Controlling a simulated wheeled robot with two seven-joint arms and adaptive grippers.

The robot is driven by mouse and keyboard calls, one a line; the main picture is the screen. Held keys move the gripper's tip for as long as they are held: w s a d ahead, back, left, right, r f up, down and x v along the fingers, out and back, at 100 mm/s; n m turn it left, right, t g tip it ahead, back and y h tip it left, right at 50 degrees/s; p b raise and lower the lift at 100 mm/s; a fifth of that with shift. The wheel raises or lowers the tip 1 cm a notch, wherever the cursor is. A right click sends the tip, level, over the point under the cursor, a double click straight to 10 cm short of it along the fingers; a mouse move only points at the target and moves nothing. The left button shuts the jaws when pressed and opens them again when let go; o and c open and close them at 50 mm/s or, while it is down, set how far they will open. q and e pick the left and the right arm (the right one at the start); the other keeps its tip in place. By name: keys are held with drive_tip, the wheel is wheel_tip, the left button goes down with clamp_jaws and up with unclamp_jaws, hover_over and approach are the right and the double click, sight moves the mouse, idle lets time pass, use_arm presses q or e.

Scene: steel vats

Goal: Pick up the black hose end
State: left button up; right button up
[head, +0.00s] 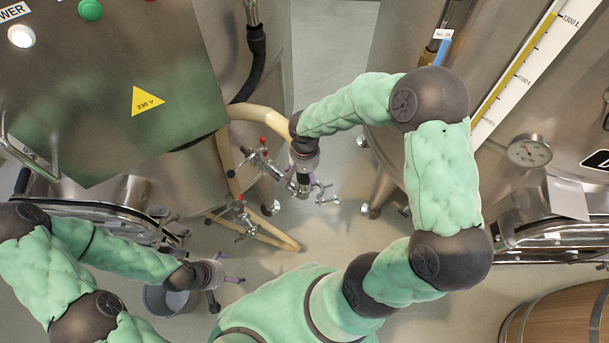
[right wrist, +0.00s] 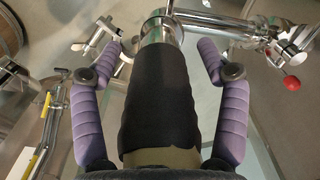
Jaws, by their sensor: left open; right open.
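The black hose end (right wrist: 160,95) is a dark sleeve in the middle of the right wrist view, with a steel coupling (right wrist: 160,28) at its far tip. My right gripper (right wrist: 160,52) is open, with one purple finger on each side of the sleeve. Gaps show between fingers and sleeve. In the head view, my right gripper (head: 314,190) is over the floor between the vats and mostly hides the hose end. My left gripper (head: 228,289) is open and empty at the lower left, by a grey bucket (head: 158,302).
Steel valves with red knobs (head: 262,152) are left of my right gripper. A beige hose (head: 262,114) curves in from the left. A control cabinet (head: 110,80) fills the upper left. A vat with a gauge (head: 529,150) and a wooden barrel (head: 560,315) stand right.

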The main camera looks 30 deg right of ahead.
clamp_jaws()
drive_tip(key=shift+r, duration=0.1)
